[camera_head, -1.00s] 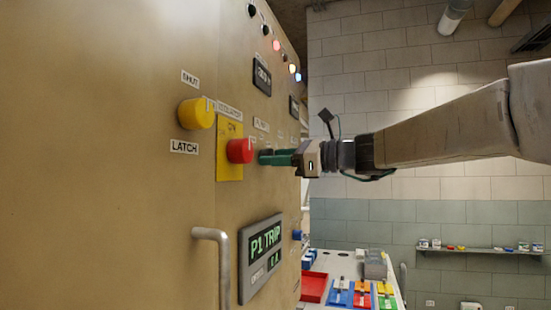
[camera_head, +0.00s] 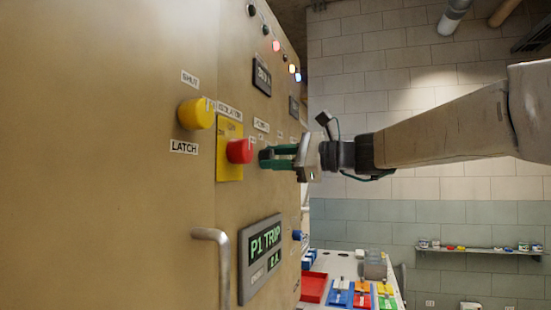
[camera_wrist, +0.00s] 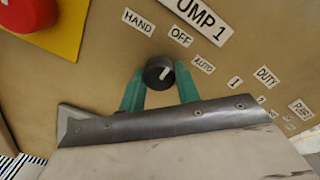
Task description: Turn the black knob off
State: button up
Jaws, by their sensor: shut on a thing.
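The black knob (camera_wrist: 158,73) is on the panel below the PUMP 1 label in the wrist view. The HAND label (camera_wrist: 137,22) is up and left. My gripper (camera_wrist: 158,80) has its green fingers on both sides of the knob, shut on it. In the head view my gripper (camera_head: 270,156) is at the panel face, and its fingers largely hide the knob.
A red button (camera_head: 240,151) on a yellow plate (camera_head: 229,128) sits just left of my gripper. A yellow knob (camera_head: 196,113) is further left. A display reading P1 TRIP (camera_head: 262,255) and a metal handle (camera_head: 222,270) are below. A bench with coloured trays (camera_head: 350,292) stands behind.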

jog(key=o, duration=1)
jog(key=shift+d, duration=0.1)
jog(key=v, duration=0.7)
jog(key=shift+s+d, duration=0.15)
jog(key=shift+d, duration=0.15)
